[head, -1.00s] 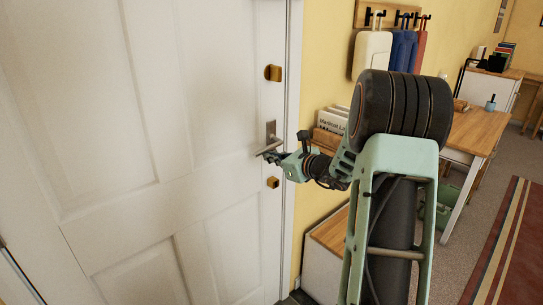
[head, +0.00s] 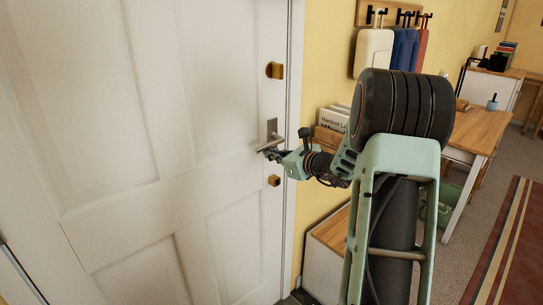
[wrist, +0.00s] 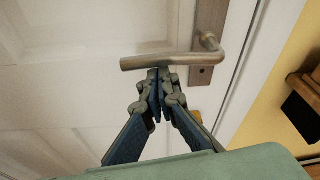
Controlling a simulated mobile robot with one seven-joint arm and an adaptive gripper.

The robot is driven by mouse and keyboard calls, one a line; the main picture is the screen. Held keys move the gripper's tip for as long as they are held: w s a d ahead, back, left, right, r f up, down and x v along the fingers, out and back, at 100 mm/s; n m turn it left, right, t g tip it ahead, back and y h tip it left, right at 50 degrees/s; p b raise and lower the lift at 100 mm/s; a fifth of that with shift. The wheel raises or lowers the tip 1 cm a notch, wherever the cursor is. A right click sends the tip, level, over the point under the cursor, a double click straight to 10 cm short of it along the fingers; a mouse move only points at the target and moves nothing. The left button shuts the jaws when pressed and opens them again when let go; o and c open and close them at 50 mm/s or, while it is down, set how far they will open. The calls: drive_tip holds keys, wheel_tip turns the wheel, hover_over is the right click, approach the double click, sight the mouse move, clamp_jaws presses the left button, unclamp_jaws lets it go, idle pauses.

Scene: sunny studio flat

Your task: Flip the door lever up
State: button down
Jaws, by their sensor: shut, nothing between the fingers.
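The door lever (head: 270,143) is a metal handle on a tall plate on the white door (head: 215,150), near the door's right edge. In the wrist view the lever (wrist: 165,61) runs roughly level to the left from its bent neck, with the plate (wrist: 207,45) behind it. My gripper (head: 268,153) is at the lever in the head view. In the wrist view my gripper (wrist: 157,75) is shut and empty, with its fingertips just under the lever bar. They look touching or nearly touching; the exact contact is hard to tell.
A brass lock (head: 274,71) sits above the lever and another brass fitting (head: 273,181) below it. The door frame (head: 291,120) and yellow wall are close on the right. Hanging bags (head: 374,52), a box (head: 333,118) and a wooden desk (head: 475,128) stand further right.

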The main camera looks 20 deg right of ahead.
drive_tip(key=s+d+b, duration=0.1)
drive_tip(key=s+d, duration=0.2)
drive_tip(key=s, duration=0.6)
drive_tip(key=shift+d+f+b, duration=0.25)
drive_tip(key=shift+f+b, duration=0.05)
drive_tip(key=shift+f, duration=0.15)
